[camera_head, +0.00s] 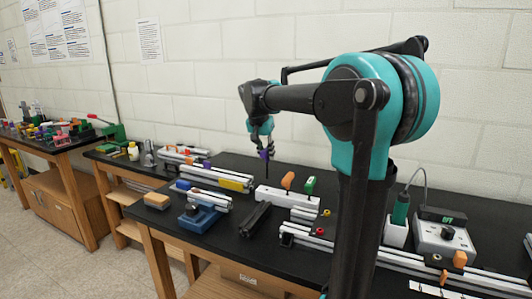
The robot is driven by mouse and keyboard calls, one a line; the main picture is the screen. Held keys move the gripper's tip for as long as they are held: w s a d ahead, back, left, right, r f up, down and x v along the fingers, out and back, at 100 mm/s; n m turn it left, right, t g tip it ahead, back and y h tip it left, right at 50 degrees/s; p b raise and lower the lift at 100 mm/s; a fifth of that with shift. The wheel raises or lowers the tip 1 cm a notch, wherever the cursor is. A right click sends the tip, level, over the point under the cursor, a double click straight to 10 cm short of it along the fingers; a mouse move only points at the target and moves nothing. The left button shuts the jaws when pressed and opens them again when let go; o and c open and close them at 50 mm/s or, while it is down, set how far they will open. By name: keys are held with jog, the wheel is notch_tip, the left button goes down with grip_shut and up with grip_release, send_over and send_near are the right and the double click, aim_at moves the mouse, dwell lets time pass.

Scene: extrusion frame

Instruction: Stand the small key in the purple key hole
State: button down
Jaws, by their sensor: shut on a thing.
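My gripper (264,147) points down above the black bench and is shut on the small key (264,155). The key has a purple handle between my fingertips and a thin dark shaft hanging roughly upright. The shaft's lower end is near the left end of a white block (290,201) on the bench. I cannot tell whether the tip is in, touching or behind the block. An orange-handled key (288,180) and a green-handled key (310,184) stand in the block. The purple key hole cannot be made out at this size.
In front of the block lies a dark extrusion bar (256,217). A blue vise (201,217), an orange-brown block (157,200) and pale extrusion rails (215,178) are to the left. A soldering station (443,240) stands at the right. A white wall is behind.

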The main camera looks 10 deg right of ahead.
jog(key=shift+f, duration=2.3)
jog(key=shift+f, duration=0.15)
jog(key=shift+f, duration=0.35)
jog(key=shift+f, duration=0.3)
jog(key=shift+f, duration=0.35)
jog(key=shift+f, duration=0.35)
jog(key=shift+f, duration=0.35)
jog(key=shift+f, duration=0.55)
